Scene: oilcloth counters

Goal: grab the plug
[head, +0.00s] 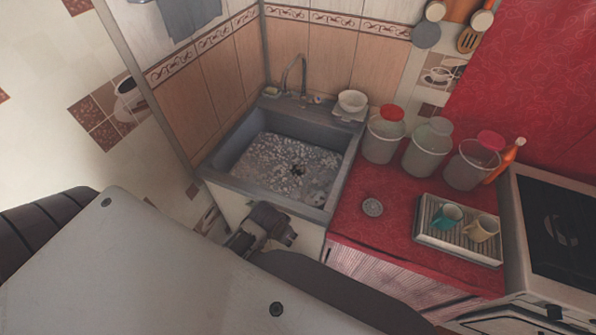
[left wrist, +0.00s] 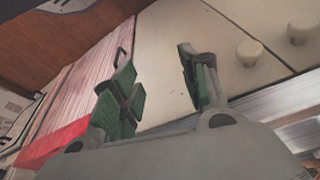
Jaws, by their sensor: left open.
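A small round grey metal piece, which looks like the plug (head: 372,207), lies on the red counter (head: 345,235) to the right of the sink. My left gripper (head: 284,232) is in front of the sink's near edge, left of the plug and apart from it. In the left wrist view its green-padded fingers (left wrist: 155,78) are spread with nothing between them. The plug cannot be made out in that view. My right gripper is not seen.
The grey sink (head: 345,180) has a dark drain in its floor. Several lidded jars stand behind the plug. A rack (head: 458,244) with two mugs is to its right, and a stove (head: 560,235) beyond. Counter around the plug is clear. White cabinet doors (left wrist: 215,50) show in the left wrist view.

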